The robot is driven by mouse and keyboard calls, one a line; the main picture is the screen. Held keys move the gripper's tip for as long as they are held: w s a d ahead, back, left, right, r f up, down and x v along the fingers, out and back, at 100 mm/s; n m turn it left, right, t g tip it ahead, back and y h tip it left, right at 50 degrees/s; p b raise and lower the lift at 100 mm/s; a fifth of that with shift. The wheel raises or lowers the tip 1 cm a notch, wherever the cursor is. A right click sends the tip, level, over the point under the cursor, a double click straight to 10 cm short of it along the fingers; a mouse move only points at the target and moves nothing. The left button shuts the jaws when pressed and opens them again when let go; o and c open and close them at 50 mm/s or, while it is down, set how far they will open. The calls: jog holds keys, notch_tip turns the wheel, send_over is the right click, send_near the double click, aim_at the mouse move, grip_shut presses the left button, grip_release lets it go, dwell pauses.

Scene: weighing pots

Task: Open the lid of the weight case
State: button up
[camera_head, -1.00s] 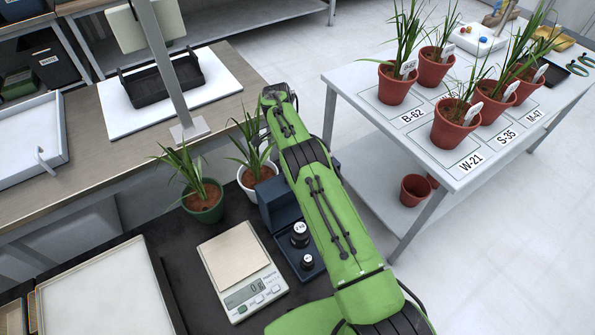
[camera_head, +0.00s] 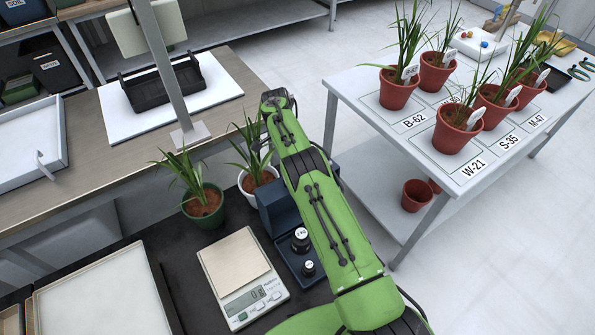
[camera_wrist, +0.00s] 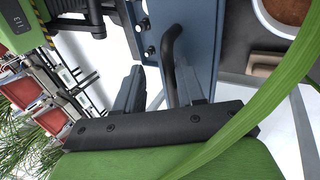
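The dark blue weight case (camera_head: 287,258) stands to the right of the scale, partly hidden by my arm. In the wrist view the blue lid panel (camera_wrist: 198,40) carries a bent black handle (camera_wrist: 170,45). My gripper (camera_wrist: 160,92) has its two dark fingers apart, one on each side of the handle's lower end. A gap shows on the left of the handle; contact on the right is unclear. In the head view my gripper is hidden behind the arm.
A scale (camera_head: 242,275) stands left of the case. A green pot (camera_head: 205,205) and a white pot (camera_head: 258,178) with plants are close behind. A table (camera_head: 405,150) with several red pots is at the right. A pale tray (camera_head: 105,295) lies at front left.

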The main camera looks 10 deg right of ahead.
notch_tip(320, 180, up, 10)
jog(key=p, duration=0.4)
jog(key=shift+p, duration=0.35)
